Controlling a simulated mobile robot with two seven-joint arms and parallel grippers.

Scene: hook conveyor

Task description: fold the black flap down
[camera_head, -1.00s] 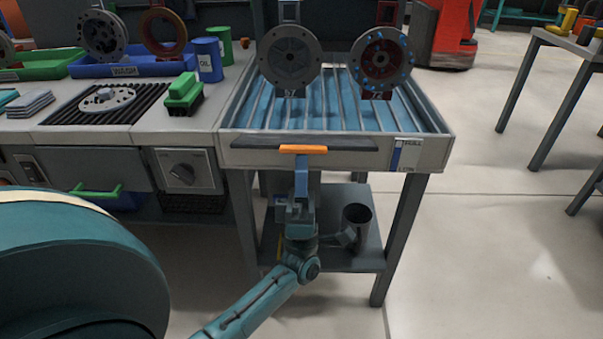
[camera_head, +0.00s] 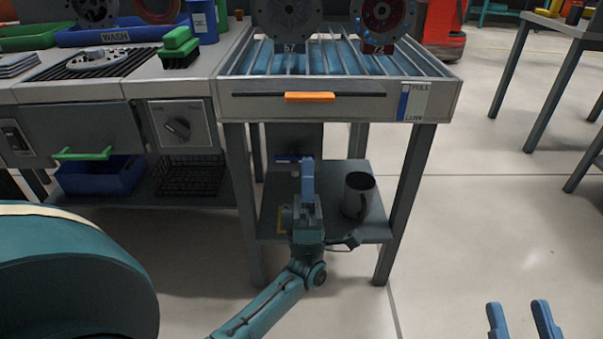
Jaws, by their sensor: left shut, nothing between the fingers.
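The black flap (camera_head: 254,89) shows as a thin dark strip along the upper part of the rack table's front panel. An orange tab (camera_head: 310,97) sits at the middle of its lower edge. I cannot tell the flap's exact angle from this view. My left gripper (camera_head: 307,166) is shut and empty, pointing up below the tab, with a clear gap in the picture between its blue fingertips and the tab. My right gripper (camera_head: 518,308) is at the bottom right edge, its two blue fingers apart and empty, far from the flap.
The rack table (camera_head: 440,100) holds two round hub parts, a grey one (camera_head: 286,15) and a red one (camera_head: 385,18). A dark mug (camera_head: 359,195) stands on the lower shelf (camera_head: 350,230) beside my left gripper. Table legs flank that space.

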